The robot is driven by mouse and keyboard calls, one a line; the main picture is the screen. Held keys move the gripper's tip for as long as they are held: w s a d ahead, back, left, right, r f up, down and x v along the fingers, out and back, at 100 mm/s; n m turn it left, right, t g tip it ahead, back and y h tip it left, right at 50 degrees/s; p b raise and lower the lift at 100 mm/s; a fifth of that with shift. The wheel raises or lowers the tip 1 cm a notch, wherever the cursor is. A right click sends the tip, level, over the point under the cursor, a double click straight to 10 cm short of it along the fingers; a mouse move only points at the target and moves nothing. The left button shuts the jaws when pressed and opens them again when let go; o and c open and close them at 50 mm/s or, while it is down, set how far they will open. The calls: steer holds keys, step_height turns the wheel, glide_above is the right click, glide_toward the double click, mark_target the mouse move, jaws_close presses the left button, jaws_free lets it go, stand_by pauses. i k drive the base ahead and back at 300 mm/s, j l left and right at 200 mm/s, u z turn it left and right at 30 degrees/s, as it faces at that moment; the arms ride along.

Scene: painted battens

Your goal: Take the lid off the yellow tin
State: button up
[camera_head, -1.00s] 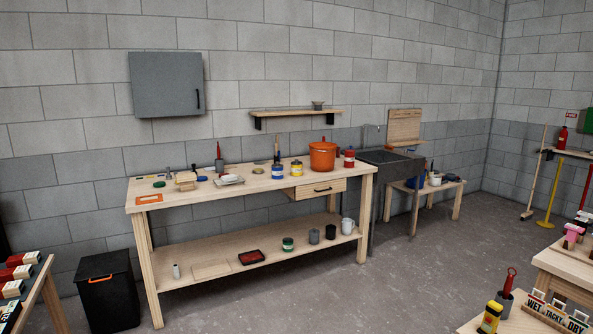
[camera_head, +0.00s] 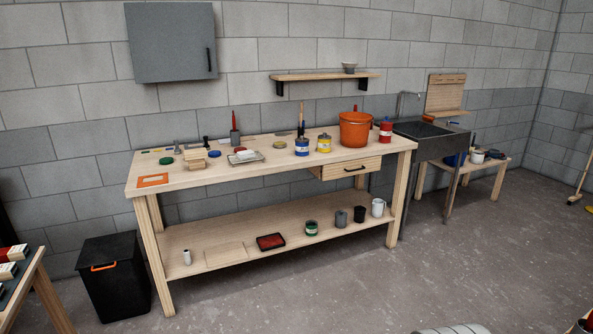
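The yellow tin (camera_head: 324,145) stands upright on the workbench top, between a blue tin (camera_head: 301,148) and a large orange pot (camera_head: 355,130). Its top is too small here to make out the lid clearly. A small flat yellowish disc (camera_head: 279,144) lies on the bench to the left, behind the blue tin. My gripper is not in view.
The workbench (camera_head: 230,172) stands against the block wall, with open floor (camera_head: 330,290) before it. A red tin (camera_head: 385,132) stands right of the pot. A black bin (camera_head: 112,280) is at left, a sink (camera_head: 425,130) at right.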

mark_target(324, 136)
steer(key=i+z, duration=0.25)
steer(key=i, duration=1.35)
steer(key=i+l, duration=0.1)
steer(key=i, duration=1.5)
steer(key=i+u, duration=0.15)
steer(key=i, duration=0.4)
steer(key=i+l+u, duration=0.1)
steer(key=i, duration=0.45)
